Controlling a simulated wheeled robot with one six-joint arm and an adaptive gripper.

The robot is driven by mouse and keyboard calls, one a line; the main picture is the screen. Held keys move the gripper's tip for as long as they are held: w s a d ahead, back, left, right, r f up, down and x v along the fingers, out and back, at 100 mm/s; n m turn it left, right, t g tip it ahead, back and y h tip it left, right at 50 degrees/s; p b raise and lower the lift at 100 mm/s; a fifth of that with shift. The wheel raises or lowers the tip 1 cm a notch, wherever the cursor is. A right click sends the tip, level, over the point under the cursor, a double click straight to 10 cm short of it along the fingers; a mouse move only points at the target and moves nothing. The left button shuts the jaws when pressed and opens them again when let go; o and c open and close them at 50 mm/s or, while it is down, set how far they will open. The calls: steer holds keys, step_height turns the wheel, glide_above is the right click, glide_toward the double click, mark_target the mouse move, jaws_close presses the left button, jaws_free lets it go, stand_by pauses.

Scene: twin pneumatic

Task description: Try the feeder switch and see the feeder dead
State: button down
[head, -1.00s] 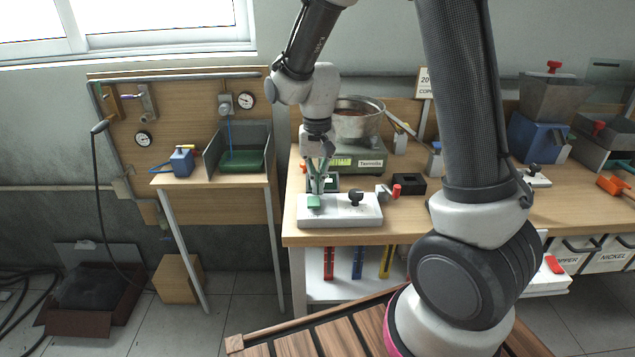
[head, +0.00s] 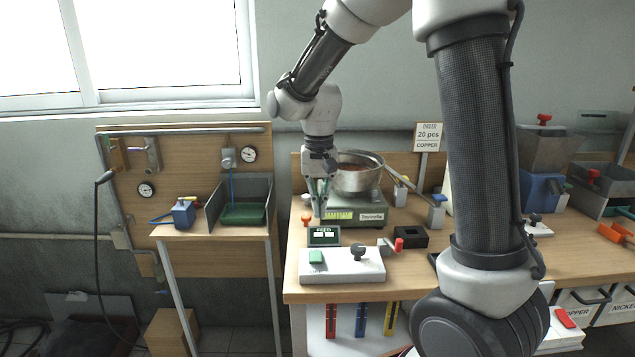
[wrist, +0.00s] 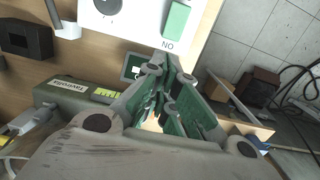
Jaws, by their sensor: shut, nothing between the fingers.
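The white switch box (head: 345,279) stands at the front left of the workbench, with a green rocker (head: 316,257) on its left and a black knob (head: 358,252) on its right. In the wrist view the green rocker (wrist: 177,22) has "NO" printed beside it. A small dark green FEED panel (head: 324,236) with two pale windows stands behind the box; I cannot read any sign in the windows. My gripper (head: 320,213) is shut and empty, above and behind the rocker, apart from it. The wrist view shows its green-padded fingers (wrist: 163,72) together.
A red-handled part (head: 398,244) and a black square holder (head: 412,236) are right of the panel. A side table with a green tray (head: 243,213) stands left, across a gap.

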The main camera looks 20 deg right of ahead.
step_height(320, 180, up, 7)
steer(key=w, duration=0.1)
steer(key=shift+d+f, duration=0.15)
steer(key=shift+d, duration=0.05)
steer(key=shift+w, duration=0.1)
